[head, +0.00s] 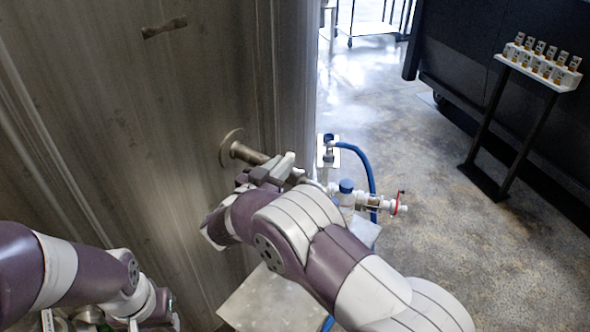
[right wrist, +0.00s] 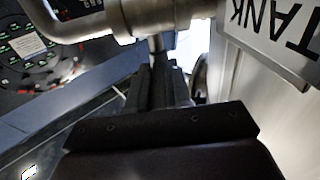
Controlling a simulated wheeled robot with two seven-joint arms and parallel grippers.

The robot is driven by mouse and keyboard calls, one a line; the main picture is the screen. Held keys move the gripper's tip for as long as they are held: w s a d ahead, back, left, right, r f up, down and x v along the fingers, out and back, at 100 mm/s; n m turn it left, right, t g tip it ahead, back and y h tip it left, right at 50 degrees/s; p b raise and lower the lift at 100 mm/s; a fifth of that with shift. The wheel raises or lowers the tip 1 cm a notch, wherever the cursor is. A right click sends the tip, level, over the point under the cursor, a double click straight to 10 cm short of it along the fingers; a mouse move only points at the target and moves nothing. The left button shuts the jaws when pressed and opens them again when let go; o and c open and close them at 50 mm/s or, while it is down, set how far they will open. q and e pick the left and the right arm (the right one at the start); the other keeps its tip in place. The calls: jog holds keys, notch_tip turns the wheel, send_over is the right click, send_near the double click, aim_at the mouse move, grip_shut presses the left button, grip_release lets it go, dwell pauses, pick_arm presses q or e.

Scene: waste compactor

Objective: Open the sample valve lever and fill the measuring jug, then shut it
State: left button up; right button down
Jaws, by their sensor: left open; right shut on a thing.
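A metal pipe (head: 245,153) with the sample valve comes out of a round flange on the tank wall. My right gripper (head: 272,172) is at this valve, and my wrist covers part of it. In the right wrist view the fingers (right wrist: 158,82) are shut on a narrow metal piece (right wrist: 156,46), seemingly the valve lever, just below the thick pipe body (right wrist: 160,14). My left gripper (head: 160,308) is open at the bottom left, away from the valve and partly cut off by the frame. I cannot make out the measuring jug.
A metal plate (head: 270,302) lies below my right arm. White fittings with a red handle (head: 400,203) and a blue hose (head: 370,165) stand right of the valve. A "TANK" sign (right wrist: 275,30) is close by. A rack of small bottles (head: 540,65) stands far right; floor between is clear.

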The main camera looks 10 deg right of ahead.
jog(key=shift+w+a+m+g+h, duration=0.15)
jog(key=shift+m+g+h, duration=0.45)
jog(key=shift+m+h, duration=0.1)
jog(key=c, duration=1)
grip_release()
jog(key=shift+c, duration=0.2)
